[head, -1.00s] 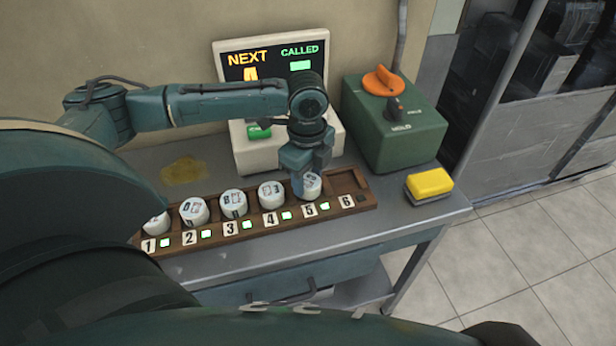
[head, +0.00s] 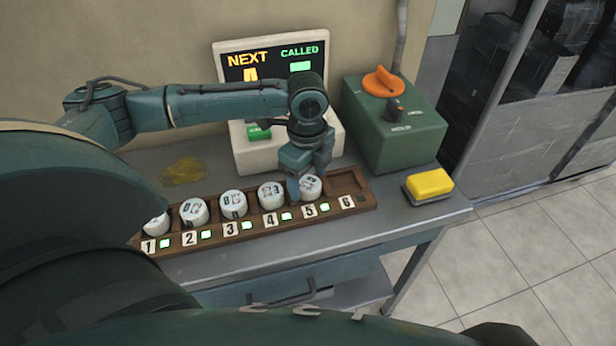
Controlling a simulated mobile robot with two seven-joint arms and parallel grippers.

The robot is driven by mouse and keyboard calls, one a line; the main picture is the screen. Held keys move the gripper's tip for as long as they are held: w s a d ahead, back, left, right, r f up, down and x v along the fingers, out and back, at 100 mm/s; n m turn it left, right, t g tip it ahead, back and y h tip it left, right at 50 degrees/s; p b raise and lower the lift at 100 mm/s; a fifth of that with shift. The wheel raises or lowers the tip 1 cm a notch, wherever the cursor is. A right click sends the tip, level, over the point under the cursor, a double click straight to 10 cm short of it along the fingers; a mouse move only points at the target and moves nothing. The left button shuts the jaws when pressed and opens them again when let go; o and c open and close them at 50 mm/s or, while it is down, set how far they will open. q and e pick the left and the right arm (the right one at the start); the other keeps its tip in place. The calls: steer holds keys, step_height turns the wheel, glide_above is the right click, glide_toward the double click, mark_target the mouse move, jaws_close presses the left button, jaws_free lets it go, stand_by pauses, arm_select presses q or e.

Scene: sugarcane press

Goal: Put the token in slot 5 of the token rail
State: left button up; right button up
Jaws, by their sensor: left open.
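The wooden token rail (head: 262,225) lies along the front of the metal table, with numbered slots 1 to 6. A white round token (head: 311,189) sits in slot 5. Similar white tokens stand in slots 1 to 4, among them the one in slot 4 (head: 271,195). Slot 6 (head: 347,184) is empty. Green lights glow beside labels 1 to 5; the one by 6 is dark. My left gripper (head: 296,185) is open, pointing down at the left back side of the slot 5 token; its far finger is hidden. My right gripper is not in view.
Behind the rail stands a white display unit (head: 246,158) reading NEXT and CALLED, with a green button (head: 258,132). A green box (head: 395,140) with an orange knob (head: 381,82) is at right. A yellow sponge (head: 429,184) lies at the table's right end. A yellowish stain (head: 184,171) marks the table.

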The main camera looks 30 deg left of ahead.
mark_target(307, 184)
arm_select(q)
step_height(307, 184, up, 12)
steer(key=p, duration=0.1)
steer(key=shift+s+f, duration=0.1)
steer(key=shift+f, duration=0.05)
stand_by(0.6)
